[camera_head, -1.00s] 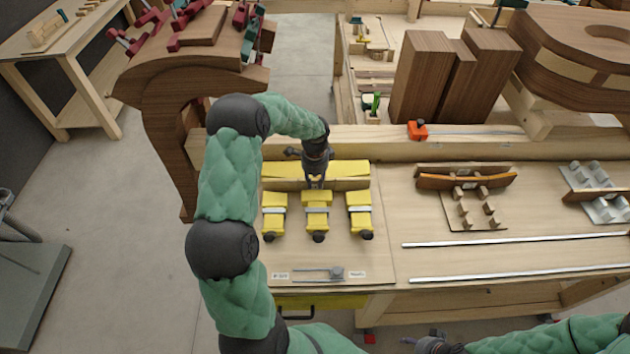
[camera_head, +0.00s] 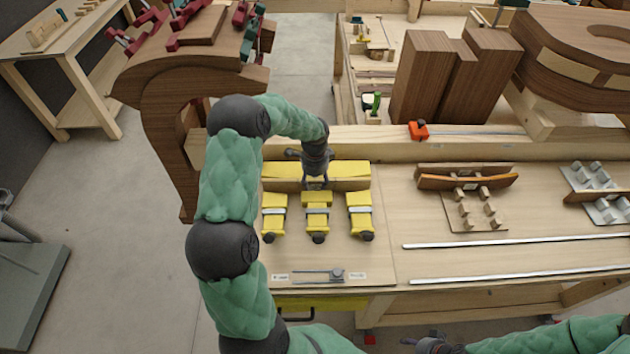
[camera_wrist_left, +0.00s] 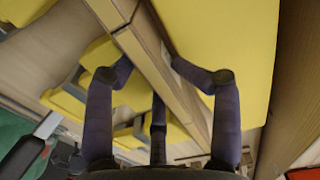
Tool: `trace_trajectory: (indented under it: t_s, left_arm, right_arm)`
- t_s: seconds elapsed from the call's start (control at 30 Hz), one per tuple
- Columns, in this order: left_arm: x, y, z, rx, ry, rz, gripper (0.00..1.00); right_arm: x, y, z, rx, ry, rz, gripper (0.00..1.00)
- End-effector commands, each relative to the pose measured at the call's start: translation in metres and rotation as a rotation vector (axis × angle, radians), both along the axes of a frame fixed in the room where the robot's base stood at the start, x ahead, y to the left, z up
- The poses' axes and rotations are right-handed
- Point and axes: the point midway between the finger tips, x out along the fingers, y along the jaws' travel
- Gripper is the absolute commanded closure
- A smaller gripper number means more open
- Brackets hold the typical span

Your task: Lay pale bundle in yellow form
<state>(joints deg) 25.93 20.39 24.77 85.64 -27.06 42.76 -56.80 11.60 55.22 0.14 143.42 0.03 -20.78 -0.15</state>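The yellow form has a long yellow back block (camera_head: 345,168) and three yellow clamp blocks (camera_head: 275,205) in front of it. The pale bundle (camera_head: 350,184) lies along the front of the back block, between it and the clamp blocks. In the left wrist view the bundle (camera_wrist_left: 143,50) runs as pale strips beside the large yellow block (camera_wrist_left: 225,30). My left gripper (camera_head: 315,184) is over the bundle's middle, its fingers (camera_wrist_left: 163,76) spread to either side of it. Whether a fingertip touches the bundle is unclear. My right gripper (camera_head: 435,346) is partly cut off at the bottom edge.
A caliper-like tool (camera_head: 320,274) lies on the board in front of the clamp blocks. To the right are a curved wooden form (camera_head: 467,182) and two metal bars (camera_head: 515,240). Dark wooden blocks (camera_head: 425,80) stand behind, and a brown curved piece (camera_head: 165,130) stands left.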

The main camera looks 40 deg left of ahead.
Motion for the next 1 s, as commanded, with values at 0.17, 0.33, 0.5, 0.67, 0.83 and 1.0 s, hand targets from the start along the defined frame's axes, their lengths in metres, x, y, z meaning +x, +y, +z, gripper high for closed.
trace_trajectory:
  t_s: [0.17, 0.33, 0.5, 0.67, 0.83, 1.0]
  left_arm:
    - [-0.007, -0.007, -0.006, -0.012, 0.025, -0.005, 0.48]
    - [-0.006, -0.006, 0.009, -0.010, 0.021, -0.004, 0.48]
    - [-0.002, -0.003, 0.044, -0.006, 0.010, -0.003, 0.48]
    - [0.000, -0.001, 0.076, -0.003, 0.005, -0.001, 0.48]
    - [0.001, 0.000, 0.103, -0.002, 0.002, -0.001, 0.48]
    - [0.001, 0.001, 0.116, -0.002, 0.002, -0.001, 0.48]
  right_arm:
    - [0.000, 0.000, 0.000, 0.000, 0.000, 0.000, 0.52]
    - [0.000, 0.000, 0.000, 0.000, 0.000, 0.000, 0.52]
    - [0.000, 0.000, 0.001, 0.000, 0.000, 0.000, 0.52]
    - [0.000, 0.000, 0.001, 0.000, 0.000, 0.000, 0.52]
    - [0.000, 0.000, 0.000, 0.000, 0.000, 0.000, 0.52]
    - [0.000, 0.000, 0.000, 0.000, 0.000, 0.000, 0.52]
